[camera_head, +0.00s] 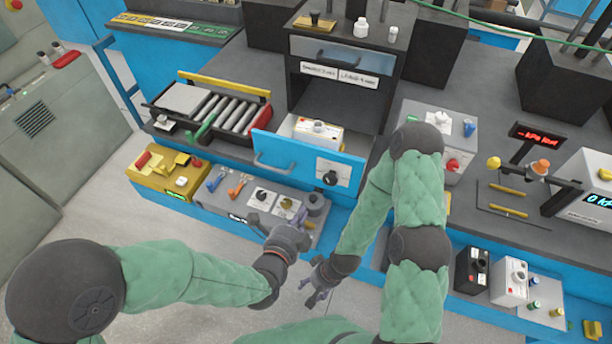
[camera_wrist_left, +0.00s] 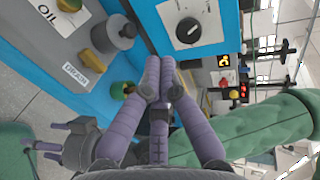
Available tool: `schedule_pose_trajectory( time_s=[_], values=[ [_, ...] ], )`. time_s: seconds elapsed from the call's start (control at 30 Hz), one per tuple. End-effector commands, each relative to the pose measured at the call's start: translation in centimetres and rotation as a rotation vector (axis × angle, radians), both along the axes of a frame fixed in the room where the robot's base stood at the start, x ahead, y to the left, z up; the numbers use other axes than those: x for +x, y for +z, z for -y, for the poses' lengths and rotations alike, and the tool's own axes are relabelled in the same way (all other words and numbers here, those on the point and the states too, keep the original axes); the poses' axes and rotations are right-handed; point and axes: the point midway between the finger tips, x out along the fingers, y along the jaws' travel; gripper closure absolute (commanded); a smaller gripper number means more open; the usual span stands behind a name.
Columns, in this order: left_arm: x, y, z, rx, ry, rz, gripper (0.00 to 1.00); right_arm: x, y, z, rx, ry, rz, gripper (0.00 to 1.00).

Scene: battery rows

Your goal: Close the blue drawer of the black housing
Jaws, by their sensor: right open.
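The black housing (camera_head: 380,108) stands on the dark bench, its lower opening facing me. The blue drawer (camera_head: 285,150) is pulled out of that opening. Its front has a bar handle at the left and a white panel with a black knob at the right. A white box (camera_head: 310,133) sits inside it. The drawer front also shows in the left wrist view (camera_wrist_left: 215,12). My left gripper (camera_head: 299,222) is below and in front of the drawer, its fingers together and empty. My right gripper (camera_head: 308,290) is open and empty, lower and nearer me; it also shows in the left wrist view (camera_wrist_left: 40,147).
Below the drawer is a grey tray (camera_head: 225,203) with switches and knobs. A roller conveyor (camera_head: 220,112) stands left of the housing. A white box with a red knob (camera_head: 440,140) stands to the right. The housing has a closed grey upper drawer (camera_head: 360,64).

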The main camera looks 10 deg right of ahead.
Motion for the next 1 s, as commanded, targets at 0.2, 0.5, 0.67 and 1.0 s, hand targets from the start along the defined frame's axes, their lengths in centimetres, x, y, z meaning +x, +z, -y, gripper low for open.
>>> schedule_pose_trajectory(
  time_s=[0.2, 0.5, 0.67, 1.0],
  values=[
    [0.4, 0.2, 0.8, 0.023, -0.019, 0.045, 1.00, 0.0, -0.4, 0.0, 0.000, -0.001, 0.000, 0.40],
    [4.3, -1.5, 3.4, 0.021, -0.017, 0.043, 1.00, 0.0, -1.9, 0.0, 0.000, 0.000, 0.000, 0.40],
    [6.7, -2.4, 5.0, 0.021, -0.018, 0.042, 1.00, 0.0, -2.7, 0.0, 0.000, 0.000, 0.000, 0.40],
    [10.4, -2.6, 7.5, 0.021, -0.017, 0.042, 1.00, 0.0, -3.9, 0.0, 0.000, 0.000, 0.000, 0.40]
  ],
)
